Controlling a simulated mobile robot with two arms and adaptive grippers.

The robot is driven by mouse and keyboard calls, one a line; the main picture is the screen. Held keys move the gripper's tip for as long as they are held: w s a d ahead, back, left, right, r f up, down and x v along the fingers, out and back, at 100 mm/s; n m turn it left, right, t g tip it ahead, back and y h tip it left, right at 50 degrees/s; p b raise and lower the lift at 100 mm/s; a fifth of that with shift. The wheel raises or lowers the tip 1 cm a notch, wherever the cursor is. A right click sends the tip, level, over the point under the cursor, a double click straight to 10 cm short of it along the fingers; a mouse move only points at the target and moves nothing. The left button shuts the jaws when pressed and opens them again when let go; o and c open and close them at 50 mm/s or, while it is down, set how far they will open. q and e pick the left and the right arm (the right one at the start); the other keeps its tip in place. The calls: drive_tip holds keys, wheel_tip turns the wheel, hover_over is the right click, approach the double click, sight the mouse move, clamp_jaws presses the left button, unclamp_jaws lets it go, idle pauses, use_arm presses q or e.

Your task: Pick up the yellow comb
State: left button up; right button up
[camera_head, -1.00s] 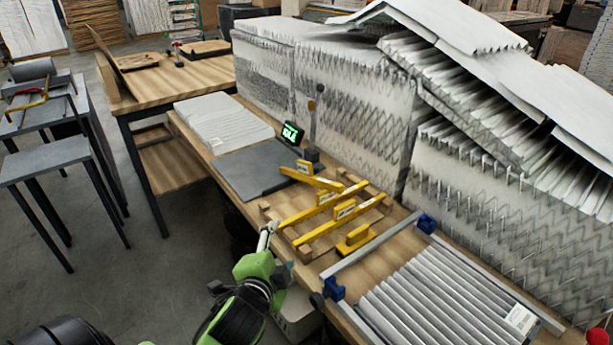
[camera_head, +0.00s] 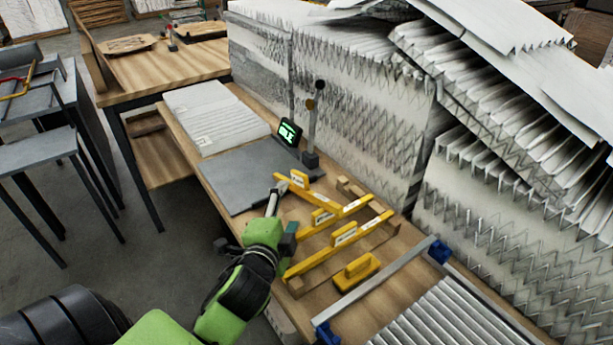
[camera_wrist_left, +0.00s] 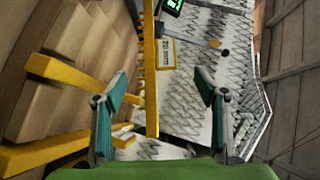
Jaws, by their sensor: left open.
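Several yellow combs lie on wooden rests on the bench. The farthest yellow comb (camera_head: 299,179) has a raised block with a pale label. Two long yellow combs (camera_head: 322,217) (camera_head: 345,234) lie nearer, and a short yellow piece with a handle (camera_head: 357,270) lies at the front. My right gripper is out of view.
A dark grey plate (camera_head: 248,172) and a white pleated stack (camera_head: 215,116) lie beyond the combs. A small green-lit display (camera_head: 288,133) and a post stand behind. Tall filter stacks (camera_head: 350,115) wall the bench's back.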

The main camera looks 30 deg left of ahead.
sight(299, 185)
use_arm(q)
drive_tip(key=p+x, duration=0.1)
drive_tip(key=x, duration=0.6)
drive_tip(key=shift+w+a+r+p, duration=0.1)
drive_tip(key=shift+w+r+p, duration=0.05)
drive_tip(key=shift+w+p, duration=0.15)
drive_tip(key=shift+w+a+f, duration=0.1)
drive_tip(key=shift+w+f, duration=0.1)
drive_tip(key=shift+w, duration=0.05)
drive_tip(key=shift+p+x, duration=0.55)
drive_tip(key=shift+x, duration=1.5)
drive_tip(key=shift+w+a+f+p, duration=0.15)
drive_tip(key=shift+w+f+p, duration=0.15)
drive_tip(key=shift+w, duration=0.15)
drive_tip(key=shift+s+r, duration=0.1)
drive_tip(key=c, duration=1.4)
drive_tip(key=shift+c, duration=0.4)
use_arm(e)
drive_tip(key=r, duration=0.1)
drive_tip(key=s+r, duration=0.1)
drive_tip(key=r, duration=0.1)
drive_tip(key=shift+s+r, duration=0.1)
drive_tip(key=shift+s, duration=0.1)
use_arm(q)
drive_tip(key=shift+r, duration=0.15)
